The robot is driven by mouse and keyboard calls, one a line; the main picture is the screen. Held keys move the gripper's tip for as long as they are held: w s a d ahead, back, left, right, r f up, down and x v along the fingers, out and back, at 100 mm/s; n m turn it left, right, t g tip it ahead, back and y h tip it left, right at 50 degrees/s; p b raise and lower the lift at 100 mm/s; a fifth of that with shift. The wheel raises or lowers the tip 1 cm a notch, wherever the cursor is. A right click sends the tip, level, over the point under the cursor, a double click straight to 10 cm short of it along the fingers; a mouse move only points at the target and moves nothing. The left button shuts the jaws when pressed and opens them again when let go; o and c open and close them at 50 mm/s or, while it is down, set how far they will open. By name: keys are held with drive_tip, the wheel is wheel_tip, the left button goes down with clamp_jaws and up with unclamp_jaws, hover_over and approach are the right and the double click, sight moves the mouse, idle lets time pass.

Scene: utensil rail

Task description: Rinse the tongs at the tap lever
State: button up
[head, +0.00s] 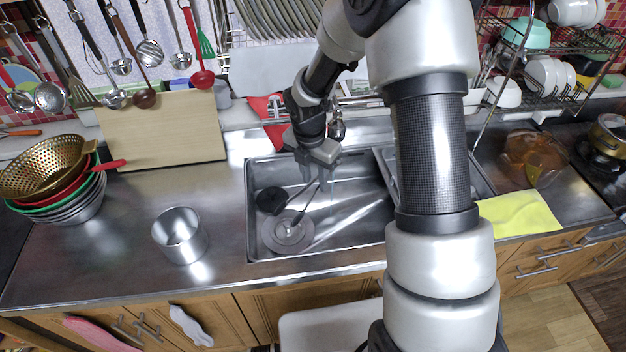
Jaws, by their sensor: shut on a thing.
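My gripper (319,174) hangs over the sink (350,225), pointing down, left of my forearm. It is shut on a slim dark utensil, which I take to be the tongs (304,199). They slant down and left from the fingers towards a round grey piece (288,231) on the sink floor. I cannot tell whether they touch it. The fingertips are small and hard to make out. The metal tap (337,129) stands at the back of the sink, just behind and right of my gripper. Its lever is not clear, being partly hidden by my arm.
A black object (271,200) lies in the sink's left part. A steel cup (180,235) and stacked bowls with a gold colander (48,168) stand on the left counter. A cutting board (160,131) leans behind. A yellow cloth (521,214) lies right. Utensils hang above.

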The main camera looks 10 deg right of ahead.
drive_tip(key=s+a, duration=0.1)
drive_tip(key=s, duration=0.1)
drive_tip(key=s+a, duration=0.2)
drive_tip(key=shift+s+a+b, duration=0.2)
drive_tip(key=shift+a+b, duration=0.05)
drive_tip(key=shift+b, duration=0.05)
idle(1.3)
drive_tip(key=s+a+r+p, duration=0.2)
drive_tip(key=s+a+r, duration=0.1)
drive_tip(key=s+r, duration=0.1)
idle(0.5)
idle(0.7)
